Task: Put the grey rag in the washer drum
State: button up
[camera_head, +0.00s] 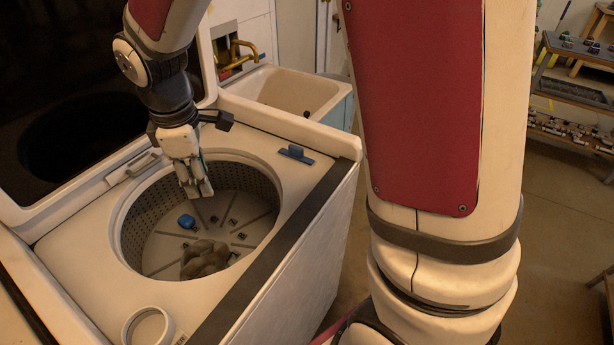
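The grey rag (205,258) lies crumpled on the bottom of the washer drum (255,187), toward its near side. The top-loading washer (85,255) has its lid raised, and the drum's round mouth is uncovered. My gripper (203,192) points down over the drum opening, above and apart from the rag. No cloth shows between its fingers. The gap between the fingertips is not clear from this angle.
A small blue object (187,221) is in the drum near the rag. A blue item (296,153) sits on the washer's top, and a white ring-shaped thing (148,328) is at its front corner. A utility sink (290,92) with a brass faucet (243,48) stands behind. Shelves (575,90) are at right.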

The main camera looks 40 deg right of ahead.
jog(key=s+d+r+m+t, duration=0.1)
jog(key=s+d+r+m, duration=0.2)
jog(key=s, duration=0.4)
jog(key=s+d+r+m+t, duration=0.1)
jog(key=s+d+r+m, duration=0.2)
jog(key=s, duration=0.5)
jog(key=s+d+r+m+t, duration=0.1)
jog(key=s+d+r+m, duration=0.1)
jog(key=s+r+m, duration=0.3)
jog(key=s+m, duration=0.2)
jog(key=shift+s+d+y, duration=0.3)
jog(key=shift+d, duration=0.1)
jog(key=shift+r, duration=0.1)
